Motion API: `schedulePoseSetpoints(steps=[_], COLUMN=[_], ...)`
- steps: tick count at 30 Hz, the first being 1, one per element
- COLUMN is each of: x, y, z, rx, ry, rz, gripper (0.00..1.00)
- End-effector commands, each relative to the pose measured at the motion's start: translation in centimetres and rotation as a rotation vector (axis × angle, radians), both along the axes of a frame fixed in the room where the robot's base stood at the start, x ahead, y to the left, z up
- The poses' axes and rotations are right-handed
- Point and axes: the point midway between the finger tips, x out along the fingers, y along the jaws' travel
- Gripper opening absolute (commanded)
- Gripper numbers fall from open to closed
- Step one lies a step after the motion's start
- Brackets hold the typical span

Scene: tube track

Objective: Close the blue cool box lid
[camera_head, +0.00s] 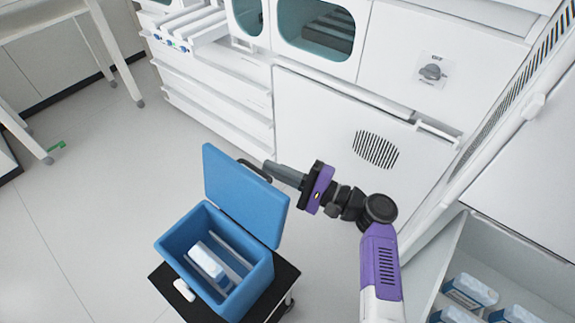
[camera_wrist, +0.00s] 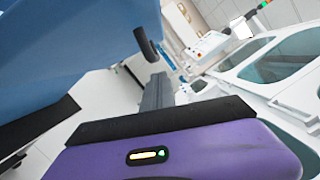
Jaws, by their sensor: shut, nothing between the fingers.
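The blue cool box (camera_head: 247,290) stands on a black-topped stand, with a white package (camera_head: 208,262) inside. Its blue lid (camera_head: 243,195) is open and stands up at the back of the box, with a dark handle (camera_head: 255,171) along its far side. My gripper (camera_head: 268,166) is shut and empty, its fingertips beside the handle at the back of the lid; I cannot tell whether they touch. In the wrist view the lid (camera_wrist: 80,50) fills the upper left, the handle (camera_wrist: 146,44) hangs near the top middle, and my gripper's fingers (camera_wrist: 157,85) point towards it.
The black stand top (camera_head: 285,277) carries the box and a small white item (camera_head: 184,290). A white cabinet (camera_head: 340,130) stands behind. An open compartment with several packages (camera_head: 470,291) is at the lower right. The floor (camera_head: 90,200) at left is mostly clear.

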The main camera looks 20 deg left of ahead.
Motion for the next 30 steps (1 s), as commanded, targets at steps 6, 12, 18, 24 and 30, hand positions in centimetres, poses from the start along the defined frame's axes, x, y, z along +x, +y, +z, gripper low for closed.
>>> schedulePoseSetpoints(steps=[6,12,18,24,30], x=[-0.9,-0.9,-1.0,-1.6,-3.1], y=[0.3,0.3,0.3,0.5,1.0], z=[0.5,0.4,0.5,1.1,2.5], rx=[0.000,0.000,-0.001,-0.019,-0.059], ry=[0.000,0.001,-0.004,-0.052,-0.169], rz=[0.000,0.000,0.000,0.000,0.002], gripper=[0.00,0.00,0.00,0.00,0.00])
